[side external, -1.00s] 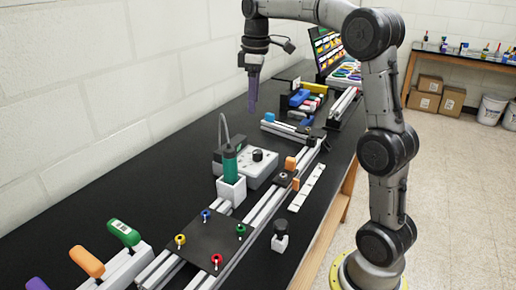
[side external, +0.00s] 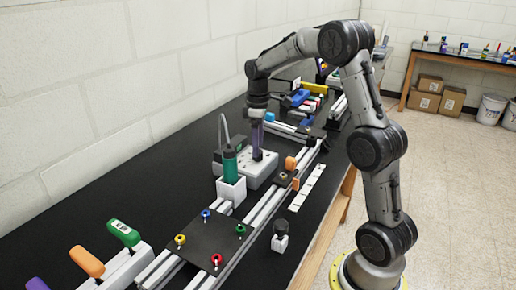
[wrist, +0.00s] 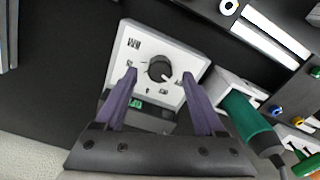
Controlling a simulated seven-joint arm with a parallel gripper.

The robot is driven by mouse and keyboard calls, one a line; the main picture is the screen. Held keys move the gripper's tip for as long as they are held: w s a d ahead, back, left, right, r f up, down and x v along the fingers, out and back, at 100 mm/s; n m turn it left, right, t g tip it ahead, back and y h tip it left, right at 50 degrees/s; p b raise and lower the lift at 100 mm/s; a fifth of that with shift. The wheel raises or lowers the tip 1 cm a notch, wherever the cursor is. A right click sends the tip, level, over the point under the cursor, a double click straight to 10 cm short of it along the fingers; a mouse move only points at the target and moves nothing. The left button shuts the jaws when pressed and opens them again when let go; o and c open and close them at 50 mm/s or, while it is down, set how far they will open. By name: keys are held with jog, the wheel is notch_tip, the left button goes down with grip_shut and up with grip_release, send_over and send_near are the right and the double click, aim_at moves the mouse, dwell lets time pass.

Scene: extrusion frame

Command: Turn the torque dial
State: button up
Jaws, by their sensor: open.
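The torque dial (wrist: 161,69) is a round black knob on the face of a white control box (wrist: 128,48). In the wrist view, the dial lies ahead of my gripper (wrist: 160,76), between the lines of its two purple fingers. The fingers are apart and open, with nothing between them that I can see held. In the side view, my gripper (side external: 257,153) points down over the white box (side external: 262,178) and hides the dial. I cannot tell whether the fingertips touch the box.
A green screwdriver (side external: 230,165) stands in a white holder (side external: 231,189) close beside the box; it also shows in the wrist view (wrist: 246,122). Aluminium rails (side external: 265,212) run along the right. A black plate with coloured knobs (side external: 213,235) lies nearer the camera.

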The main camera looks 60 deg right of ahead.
jog(key=shift+f, duration=1)
grip_shut()
